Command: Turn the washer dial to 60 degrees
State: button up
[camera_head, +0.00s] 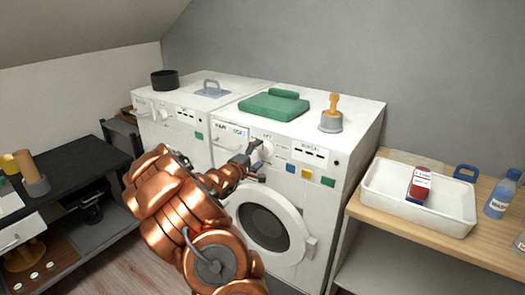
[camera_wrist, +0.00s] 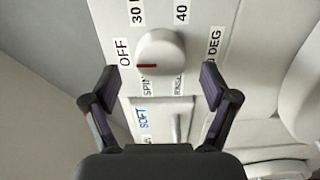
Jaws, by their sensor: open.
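The washer dial (camera_wrist: 166,50) is a round white knob with a short red mark on its lower left, on the side of the OFF and SPIN labels. In the wrist view, 30 and 40 are printed above it, and a partly hidden DEG label (camera_wrist: 213,47) is at the right. My gripper (camera_wrist: 158,88) is open, its two dark fingers apart on either side of the dial and a little below it in the picture. Contact is not visible. In the head view, the gripper (camera_head: 250,168) is at the front panel of the right-hand washer (camera_head: 340,165), partly covering the dial (camera_head: 264,149).
A second white machine (camera_head: 165,125) stands at the left. A wooden bench (camera_head: 440,245) with a white tray (camera_head: 372,198) is at the right, a black table (camera_head: 75,165) at the left.

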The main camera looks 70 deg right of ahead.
jog(key=shift+p+x, duration=0.35)
jog(key=shift+x, duration=1.15)
jog(key=c, duration=1.2)
